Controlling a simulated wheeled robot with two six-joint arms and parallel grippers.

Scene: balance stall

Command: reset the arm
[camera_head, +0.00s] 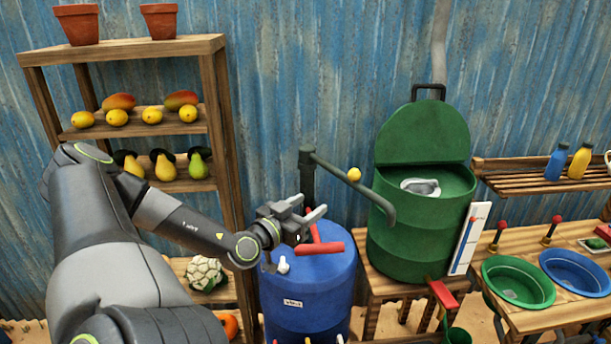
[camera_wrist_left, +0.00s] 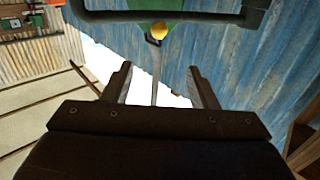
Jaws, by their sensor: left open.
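My left arm comes in from the left in the head view. Its gripper (camera_head: 318,213) is open and appears empty, in front of or above the blue barrel (camera_head: 308,290) with a red handle (camera_head: 320,248). In the left wrist view the two fingers (camera_wrist_left: 160,88) stand apart with nothing between them. My right gripper does not show in either view.
A wooden shelf (camera_head: 217,95) with fruit and pots stands behind my left arm. A dark green pipe (camera_head: 335,172) with a yellow ball (camera_head: 354,174) is close to the gripper. A green drum (camera_head: 415,245) and a table with a green basin (camera_head: 518,280) and blue basin (camera_head: 578,272) stand right.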

